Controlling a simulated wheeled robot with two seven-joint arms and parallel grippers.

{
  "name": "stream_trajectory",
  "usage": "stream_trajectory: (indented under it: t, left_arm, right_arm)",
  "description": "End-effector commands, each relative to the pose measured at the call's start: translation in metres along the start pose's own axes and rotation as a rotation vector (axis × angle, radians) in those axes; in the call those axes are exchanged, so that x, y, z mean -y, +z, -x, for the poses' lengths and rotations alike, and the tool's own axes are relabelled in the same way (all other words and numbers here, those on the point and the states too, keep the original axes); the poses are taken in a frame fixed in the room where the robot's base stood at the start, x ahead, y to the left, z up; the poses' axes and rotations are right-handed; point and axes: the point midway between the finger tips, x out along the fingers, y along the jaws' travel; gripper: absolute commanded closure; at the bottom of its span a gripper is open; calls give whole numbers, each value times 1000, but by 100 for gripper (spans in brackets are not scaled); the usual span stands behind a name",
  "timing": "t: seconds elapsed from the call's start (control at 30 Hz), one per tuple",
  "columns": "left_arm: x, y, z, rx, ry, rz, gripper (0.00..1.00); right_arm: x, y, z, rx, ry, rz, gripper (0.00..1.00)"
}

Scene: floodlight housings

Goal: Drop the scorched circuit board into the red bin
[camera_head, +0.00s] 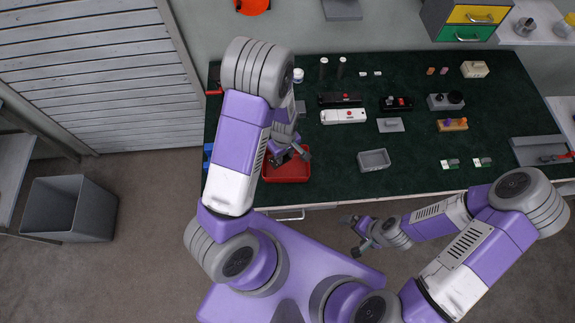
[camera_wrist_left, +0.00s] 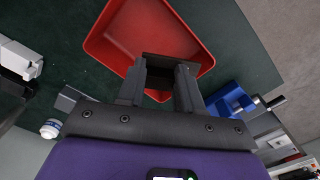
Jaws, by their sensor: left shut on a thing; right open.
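The red bin (camera_head: 286,173) is a shallow open tray on the front left of the dark green worktop. My left gripper (camera_head: 290,154) is above it, pointing down, and covers part of its far side. In the left wrist view the bin (camera_wrist_left: 130,30) lies beyond the fingers. My left gripper (camera_wrist_left: 162,72) is shut on a small dark flat piece, the scorched circuit board (camera_wrist_left: 167,60), which is over the bin's opening. Its markings cannot be made out. My right gripper (camera_head: 357,236) is open and empty, in front of the worktop's front edge.
A blue item (camera_wrist_left: 228,100) is beside the bin. A grey waste bin (camera_head: 70,208) stands on the floor at left.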

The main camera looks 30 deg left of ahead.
Motion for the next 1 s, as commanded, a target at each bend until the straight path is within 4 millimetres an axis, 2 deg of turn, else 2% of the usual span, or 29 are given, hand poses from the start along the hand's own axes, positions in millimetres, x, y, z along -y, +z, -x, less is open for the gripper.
stream_trajectory:
  t: [0.03, 0.23, 0.57, 0.6, 0.77, 0.8, 1.0]
  left_arm:
    - [0, 0, -11, 0, 0, 0, 94]
    - [0, 0, -33, 1, 0, 0, 94]
    - [0, 0, -36, 0, 0, -1, 94]
    - [0, 0, -36, 0, 0, -1, 63]
    - [0, 0, -36, 0, 0, -1, 39]
    - [0, 0, -36, 0, 0, -1, 35]
    - [0, 0, -36, 0, 0, -1, 35]
  right_arm:
    - [-4, -1, -9, -1, 0, 0, 0]
    - [-10, -2, -26, -1, 0, 0, 0]
    - [-10, -2, -28, -1, 0, 0, 0]
    - [-10, -2, -28, -1, 0, 0, 0]
    - [-10, -2, -28, -1, 0, 0, 0]
    - [-10, -2, -28, -1, 0, 0, 0]
    - [-10, -2, -28, -1, 0, 0, 0]
